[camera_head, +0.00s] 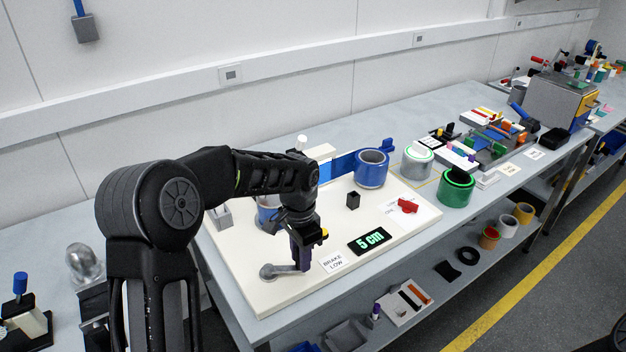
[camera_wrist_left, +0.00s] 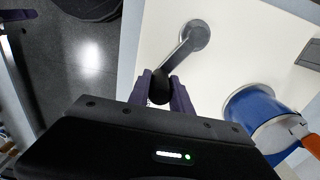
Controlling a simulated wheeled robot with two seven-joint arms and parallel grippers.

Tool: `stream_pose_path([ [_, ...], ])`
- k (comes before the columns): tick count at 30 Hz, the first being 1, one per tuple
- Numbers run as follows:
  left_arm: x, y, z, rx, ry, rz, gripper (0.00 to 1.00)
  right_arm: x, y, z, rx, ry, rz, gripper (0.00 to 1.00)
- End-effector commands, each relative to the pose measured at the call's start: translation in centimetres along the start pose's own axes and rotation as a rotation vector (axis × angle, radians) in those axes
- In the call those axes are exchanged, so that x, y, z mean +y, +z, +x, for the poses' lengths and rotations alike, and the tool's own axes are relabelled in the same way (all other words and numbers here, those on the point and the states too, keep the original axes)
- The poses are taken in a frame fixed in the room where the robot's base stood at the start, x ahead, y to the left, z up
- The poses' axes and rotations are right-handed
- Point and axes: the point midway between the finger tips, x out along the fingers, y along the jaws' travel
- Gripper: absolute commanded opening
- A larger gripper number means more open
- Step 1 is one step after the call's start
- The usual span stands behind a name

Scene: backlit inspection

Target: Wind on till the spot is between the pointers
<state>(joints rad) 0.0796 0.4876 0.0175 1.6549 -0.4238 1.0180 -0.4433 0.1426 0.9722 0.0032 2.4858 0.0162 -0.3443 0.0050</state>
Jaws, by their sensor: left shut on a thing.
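A grey crank (camera_head: 268,271) lies at the front left of the cream board. My left gripper (camera_head: 303,263) is shut on the crank's handle; in the left wrist view the dark handle (camera_wrist_left: 160,92) sits between the purple fingers and the arm (camera_wrist_left: 186,47) leads to a round hub. A blue strip (camera_head: 346,163) runs to the blue roll (camera_head: 371,169) at the back right. Another blue roll (camera_head: 266,209) is mostly hidden behind my arm. A lit window (camera_head: 325,172) shows beside the strip, partly hidden. I cannot make out the spot or pointers.
A display (camera_head: 370,241) reads "5 cm" in green. A label reading "BRAKE LOW" (camera_head: 333,262) lies by the crank. A red lever (camera_head: 407,206) and a small black block (camera_head: 352,201) stand on the board (camera_head: 300,297).

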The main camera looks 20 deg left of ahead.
Motion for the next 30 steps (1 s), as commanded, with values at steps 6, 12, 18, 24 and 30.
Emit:
stream_pose_path([
  [6, 0.1, 0.0, 0.0, -0.001, 0.001, 0.0, 0.0, 0.0, 0.0, 0.0, 0.0, 0.0, 0.0, 0.0],
  [12, 0.2, 0.1, 0.1, 0.0, 0.001, 0.0, 0.0, 0.0, 0.0, 0.1, 0.0, 0.0, 0.0, 0.0],
  [18, 1.0, 0.7, 0.1, 0.001, 0.0, -0.001, 0.0, 0.2, 0.0, 0.5, 0.0, 0.0, 0.0, 0.0],
  [24, 1.3, 0.8, 0.1, 0.0, 0.001, 0.0, 0.0, 0.2, 0.0, 0.5, 0.0, 0.0, 0.0, 0.0],
  [30, 1.3, 0.8, 0.1, 0.0, 0.001, 0.0, 0.0, 0.2, 0.0, 0.5, 0.0, 0.0, 0.0, 0.0],
])
